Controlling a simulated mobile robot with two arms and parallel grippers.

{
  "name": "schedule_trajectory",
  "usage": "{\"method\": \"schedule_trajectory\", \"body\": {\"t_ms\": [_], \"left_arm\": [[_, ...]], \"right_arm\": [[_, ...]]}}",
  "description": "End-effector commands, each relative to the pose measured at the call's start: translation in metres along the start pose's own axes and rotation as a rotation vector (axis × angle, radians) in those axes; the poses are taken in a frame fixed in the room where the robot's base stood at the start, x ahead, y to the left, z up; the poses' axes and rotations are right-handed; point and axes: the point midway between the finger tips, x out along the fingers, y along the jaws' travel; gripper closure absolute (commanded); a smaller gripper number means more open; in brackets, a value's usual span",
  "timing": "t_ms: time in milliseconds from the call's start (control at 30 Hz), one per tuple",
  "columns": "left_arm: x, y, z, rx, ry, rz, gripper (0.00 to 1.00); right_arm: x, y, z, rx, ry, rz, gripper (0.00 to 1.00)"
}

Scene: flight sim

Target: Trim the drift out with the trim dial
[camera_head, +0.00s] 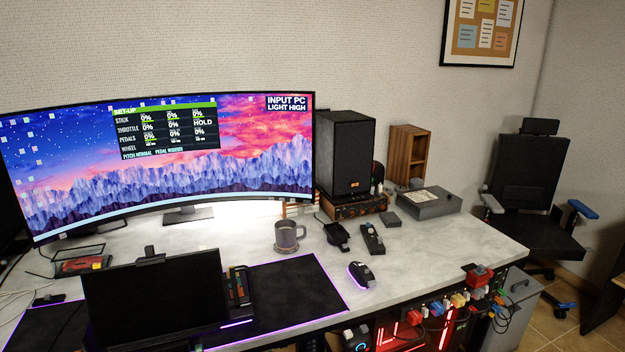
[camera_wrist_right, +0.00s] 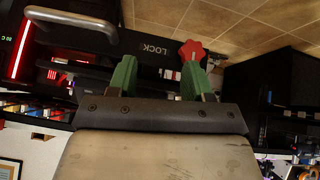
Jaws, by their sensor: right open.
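My right gripper (camera_wrist_right: 158,70) shows in the right wrist view with two green fingers set wide apart and nothing between them. A red star-shaped knob (camera_wrist_right: 192,50) appears just beyond the right-hand finger, which partly overlaps it; I cannot tell whether they touch. I cannot pick out the trim dial for certain in either view. The curved monitor (camera_head: 160,165) in the head view shows a SET-UP panel (camera_head: 167,130) with rows for stick, throttle, pedals and wheel. Neither gripper shows in the head view.
The grey desk (camera_head: 440,250) holds a mug (camera_head: 288,238), a mouse (camera_head: 361,274), a black speaker (camera_head: 344,153), a grey box (camera_head: 428,203) and a small dark screen (camera_head: 158,300). Red and yellow controls (camera_head: 478,276) crowd the right front edge. An office chair (camera_head: 530,185) stands at the right.

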Motion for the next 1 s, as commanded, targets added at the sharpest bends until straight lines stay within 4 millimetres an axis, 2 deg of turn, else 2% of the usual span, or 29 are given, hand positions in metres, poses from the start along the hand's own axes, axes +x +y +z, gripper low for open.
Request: {"method": "schedule_trajectory", "body": {"t_ms": [33,100,200,300,400,500,567,1000], "left_arm": [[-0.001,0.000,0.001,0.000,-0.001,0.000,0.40],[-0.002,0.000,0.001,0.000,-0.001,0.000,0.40],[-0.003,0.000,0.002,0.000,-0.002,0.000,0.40],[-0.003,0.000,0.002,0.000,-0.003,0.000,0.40],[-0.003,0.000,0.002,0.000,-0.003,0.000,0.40],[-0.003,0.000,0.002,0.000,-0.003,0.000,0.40],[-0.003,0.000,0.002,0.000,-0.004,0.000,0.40],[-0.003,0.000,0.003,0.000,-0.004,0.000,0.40]], "right_arm": [[0.000,-0.006,0.044,0.039,-0.090,0.000,0.50],[-0.004,-0.014,0.097,0.086,-0.197,0.001,0.50],[-0.018,-0.029,0.163,0.146,-0.336,-0.001,0.50],[-0.035,-0.046,0.212,0.193,-0.443,-0.006,0.50],[-0.049,-0.058,0.244,0.226,-0.514,-0.010,0.50],[-0.057,-0.065,0.260,0.242,-0.551,-0.013,0.50],[-0.059,-0.066,0.264,0.247,-0.559,-0.013,0.50],[-0.059,-0.066,0.264,0.246,-0.559,-0.013,0.50]]}}
